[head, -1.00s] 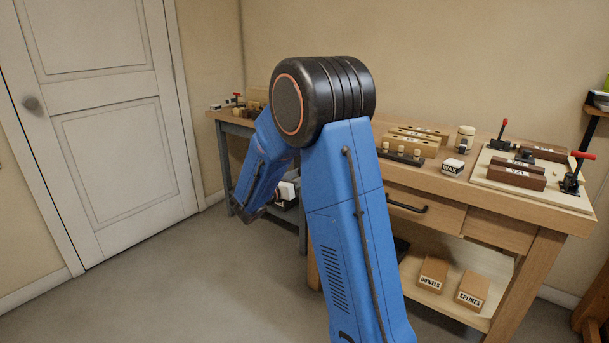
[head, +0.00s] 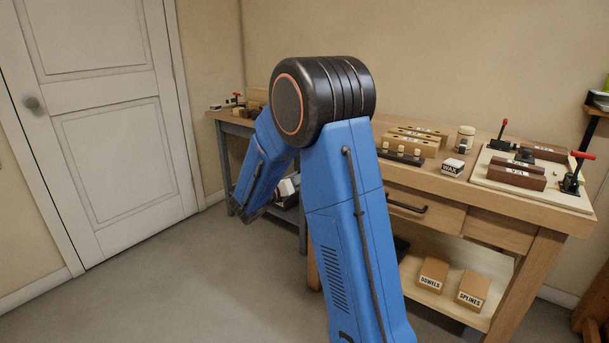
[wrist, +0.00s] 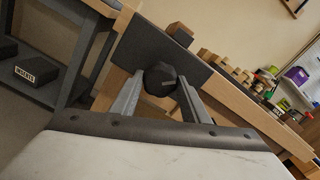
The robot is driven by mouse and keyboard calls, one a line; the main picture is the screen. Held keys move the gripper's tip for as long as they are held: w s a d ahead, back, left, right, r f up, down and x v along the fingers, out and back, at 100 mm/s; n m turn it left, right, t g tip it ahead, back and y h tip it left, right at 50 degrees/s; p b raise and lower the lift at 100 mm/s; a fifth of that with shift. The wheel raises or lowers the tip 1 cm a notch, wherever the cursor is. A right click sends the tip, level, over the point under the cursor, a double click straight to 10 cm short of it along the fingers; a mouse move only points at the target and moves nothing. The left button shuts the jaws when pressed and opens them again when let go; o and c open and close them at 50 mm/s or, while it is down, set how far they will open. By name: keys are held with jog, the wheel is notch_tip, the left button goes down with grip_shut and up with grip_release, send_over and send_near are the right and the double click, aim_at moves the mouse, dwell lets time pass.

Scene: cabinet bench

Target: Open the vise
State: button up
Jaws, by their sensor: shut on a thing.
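In the wrist view the vise (wrist: 137,47) shows as a dark grey plate at the edge of the wooden bench, tilted in the picture. A dark, faceted round knob (wrist: 160,80) stands out from the front of the plate. My gripper (wrist: 160,84) is shut on this knob, with one grey finger on each side of it. A small brown wooden block (wrist: 180,34) shows at the plate's upper edge; I cannot tell how it is held. In the head view my arm hides the vise and the gripper's fingers.
The bench top holds a wax box (head: 453,167), a jar (head: 464,139) and a board with red-handled clamps (head: 575,195). Boxes of dowels (head: 433,274) and splines (head: 471,290) sit on the lower shelf. A grey shelf unit (wrist: 52,62) stands beside the bench. Open floor lies left of my arm.

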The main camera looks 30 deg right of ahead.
jog(key=shift+a+n, duration=0.1)
jog(key=shift+n, duration=1.6)
jog(key=o, duration=0.9)
jog(key=shift+a, duration=0.15)
jog(key=v, duration=0.6)
jog(key=shift+s+a, duration=0.2)
jog(key=shift+a, duration=0.1)
